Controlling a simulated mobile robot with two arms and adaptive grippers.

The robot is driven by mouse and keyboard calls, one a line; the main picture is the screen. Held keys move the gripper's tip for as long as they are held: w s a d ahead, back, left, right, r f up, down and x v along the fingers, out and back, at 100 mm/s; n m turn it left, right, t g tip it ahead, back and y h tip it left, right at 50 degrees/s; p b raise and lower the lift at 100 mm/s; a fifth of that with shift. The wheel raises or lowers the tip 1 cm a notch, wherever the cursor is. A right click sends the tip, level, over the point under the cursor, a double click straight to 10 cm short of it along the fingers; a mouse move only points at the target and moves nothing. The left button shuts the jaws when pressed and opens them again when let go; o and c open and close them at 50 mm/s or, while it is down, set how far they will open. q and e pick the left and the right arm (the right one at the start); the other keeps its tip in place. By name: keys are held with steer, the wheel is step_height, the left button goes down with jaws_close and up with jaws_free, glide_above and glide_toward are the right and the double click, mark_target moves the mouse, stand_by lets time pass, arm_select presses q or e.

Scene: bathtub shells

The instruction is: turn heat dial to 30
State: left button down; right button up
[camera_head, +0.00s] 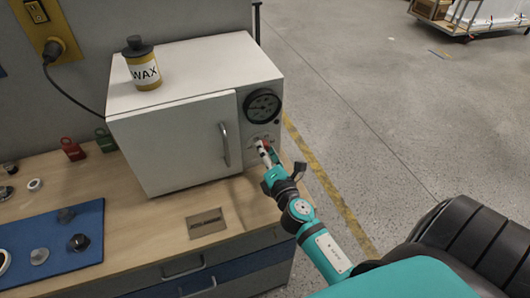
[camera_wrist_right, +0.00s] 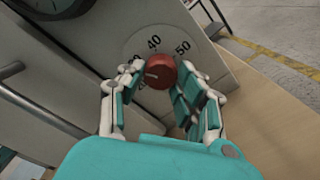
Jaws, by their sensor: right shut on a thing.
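The heat dial (camera_wrist_right: 160,71) is a red knob on the front panel of a white oven-like box (camera_head: 185,140). Around it, a pale scale shows 40 at the top and 50 to the right; the number to the left is partly hidden. In the right wrist view, the fingers of my right gripper (camera_wrist_right: 160,85) stand on both sides of the knob and are shut on it. In the head view my right gripper (camera_head: 264,152) reaches the panel below the round gauge (camera_head: 263,105) and mostly covers the dial. My left gripper is not in view.
A yellow wax can (camera_head: 144,70) stands on top of the box. The box door has a vertical handle (camera_head: 225,145). A blue mat (camera_head: 50,245) with several knobs, and red (camera_head: 72,149) and green (camera_head: 105,140) padlocks, are on the wooden bench. Open floor lies right.

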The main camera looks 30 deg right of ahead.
steer(key=o, duration=1.1)
steer(key=shift+o, duration=0.2)
